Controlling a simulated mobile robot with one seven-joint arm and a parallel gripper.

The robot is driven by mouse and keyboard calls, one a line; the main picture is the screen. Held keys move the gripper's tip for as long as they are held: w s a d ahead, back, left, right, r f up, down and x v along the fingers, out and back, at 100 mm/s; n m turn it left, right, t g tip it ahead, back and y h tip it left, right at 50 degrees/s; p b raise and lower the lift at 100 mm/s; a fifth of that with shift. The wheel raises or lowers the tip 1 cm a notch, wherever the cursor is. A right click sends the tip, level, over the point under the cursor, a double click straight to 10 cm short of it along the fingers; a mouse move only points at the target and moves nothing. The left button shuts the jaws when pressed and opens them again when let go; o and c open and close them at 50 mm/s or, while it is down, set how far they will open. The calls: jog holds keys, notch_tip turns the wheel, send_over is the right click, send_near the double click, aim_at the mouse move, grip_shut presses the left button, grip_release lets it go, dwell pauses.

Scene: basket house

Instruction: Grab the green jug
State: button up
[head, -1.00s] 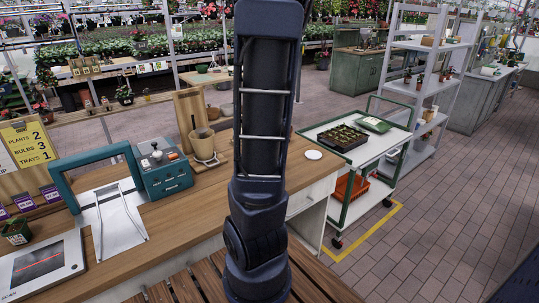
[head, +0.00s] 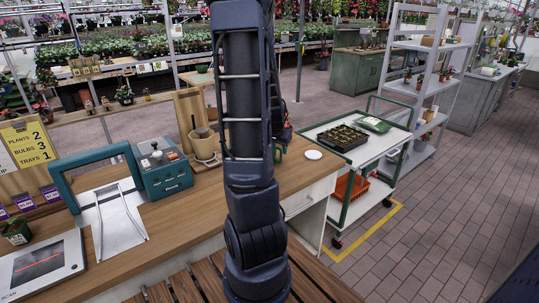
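A small green curved piece (head: 280,153) shows just right of my arm, over the counter; it may be part of the green jug, but my arm hides the rest. My gripper end (head: 283,137) seems to be the dark part with red bits right above this green piece. Its fingers cannot be made out, so I cannot tell whether it is open, shut or touching the green piece.
The wooden counter (head: 190,212) holds a teal register box (head: 165,176), a tan pot (head: 204,146) and a white round dish (head: 313,155). A green-framed cart (head: 365,158) with a black tray (head: 342,138) stands to the right. The brick floor further right is clear.

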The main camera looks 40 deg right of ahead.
aim_at(280, 162)
jog(key=shift+x, duration=2.8)
grip_shut()
